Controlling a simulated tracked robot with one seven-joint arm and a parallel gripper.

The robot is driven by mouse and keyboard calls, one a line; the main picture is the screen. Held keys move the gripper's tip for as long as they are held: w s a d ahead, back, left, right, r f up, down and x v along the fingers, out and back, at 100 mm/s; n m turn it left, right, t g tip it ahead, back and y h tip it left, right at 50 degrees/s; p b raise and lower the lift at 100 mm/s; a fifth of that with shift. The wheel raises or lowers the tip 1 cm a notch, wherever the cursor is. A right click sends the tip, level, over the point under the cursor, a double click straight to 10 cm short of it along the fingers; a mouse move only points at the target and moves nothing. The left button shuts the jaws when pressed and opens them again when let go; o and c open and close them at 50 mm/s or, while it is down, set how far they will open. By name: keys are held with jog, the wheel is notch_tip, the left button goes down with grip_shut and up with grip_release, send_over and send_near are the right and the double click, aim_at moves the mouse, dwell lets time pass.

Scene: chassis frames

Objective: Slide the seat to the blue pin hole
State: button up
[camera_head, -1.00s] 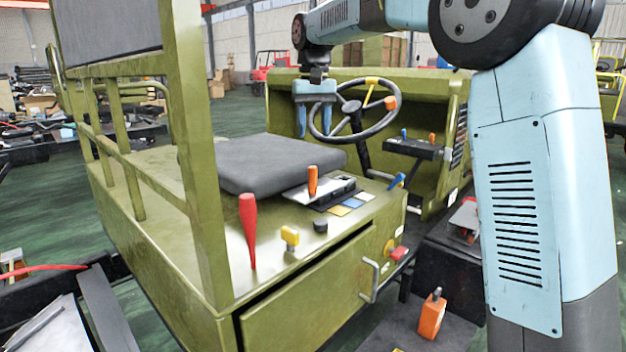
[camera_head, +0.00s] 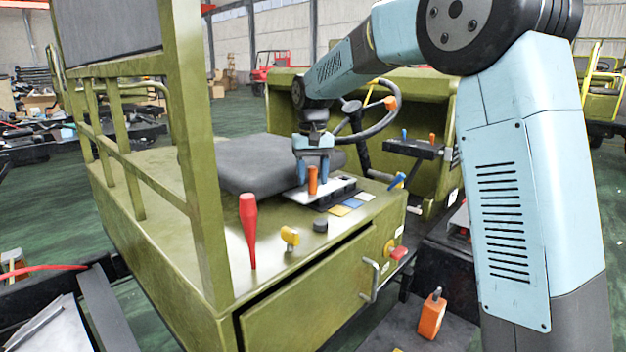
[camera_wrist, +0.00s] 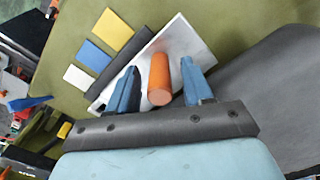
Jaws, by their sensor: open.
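The dark grey seat cushion (camera_head: 245,162) lies on the green chassis deck, and its edge also shows in the wrist view (camera_wrist: 270,75). An orange lever (camera_head: 312,181) stands upright on a pale plate beside the seat. My gripper (camera_head: 313,180) is open, its blue fingers one on either side of the orange lever. In the wrist view the orange lever (camera_wrist: 159,80) shows between the two fingertips, with gaps on both sides. Blue, yellow and white patches lie beside the plate; the blue patch (camera_wrist: 95,55) shows clearly. I cannot make out pin holes.
A red lever (camera_head: 248,228), a yellow knob (camera_head: 290,237) and a black knob (camera_head: 320,225) stand on the deck near its front. The steering wheel (camera_head: 375,120) is behind my gripper. A green post (camera_head: 195,150) rises at the left. A blue lever (camera_head: 397,180) is at the right.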

jog(key=shift+f, duration=0.55)
jog(key=shift+c, duration=0.5)
grip_shut()
